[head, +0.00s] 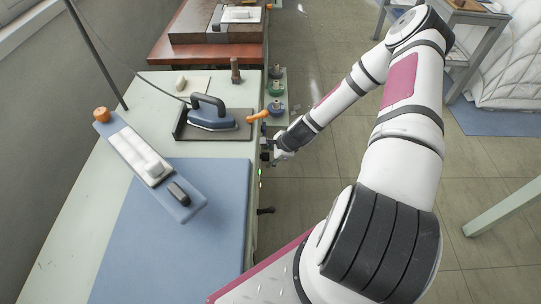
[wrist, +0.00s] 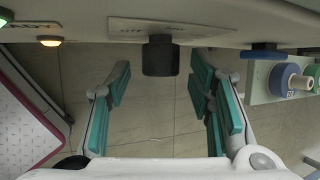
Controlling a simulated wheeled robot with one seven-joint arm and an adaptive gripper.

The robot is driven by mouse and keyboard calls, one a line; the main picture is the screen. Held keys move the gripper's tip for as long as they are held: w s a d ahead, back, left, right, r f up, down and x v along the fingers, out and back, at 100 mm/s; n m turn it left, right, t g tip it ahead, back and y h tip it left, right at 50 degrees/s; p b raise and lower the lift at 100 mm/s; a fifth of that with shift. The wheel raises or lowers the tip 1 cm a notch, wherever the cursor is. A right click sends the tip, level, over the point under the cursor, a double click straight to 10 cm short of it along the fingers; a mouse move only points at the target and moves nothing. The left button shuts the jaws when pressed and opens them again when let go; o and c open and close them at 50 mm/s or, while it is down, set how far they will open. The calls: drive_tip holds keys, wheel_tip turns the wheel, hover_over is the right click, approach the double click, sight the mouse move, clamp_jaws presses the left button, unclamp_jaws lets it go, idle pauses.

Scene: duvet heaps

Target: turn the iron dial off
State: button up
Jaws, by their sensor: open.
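The iron (head: 210,113), blue with a dark handle, sits on a dark tray on the pale green bench. In the wrist view a dark round dial (wrist: 160,56) sticks out from the bench's front panel, below a pale label plate (wrist: 205,27) with small lettering that I cannot read surely. My gripper (wrist: 159,78) is open, its teal-padded fingers on either side of the dial with gaps showing on both sides. In the head view my gripper (head: 269,152) is at the bench's right edge, level with the iron tray, and the dial cannot be made out there.
A dark lever (head: 266,211) juts from the bench edge. A sleeve board (head: 150,165) lies on the bench.

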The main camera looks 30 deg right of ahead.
drive_tip(key=shift+f, duration=0.1)
clamp_jaws()
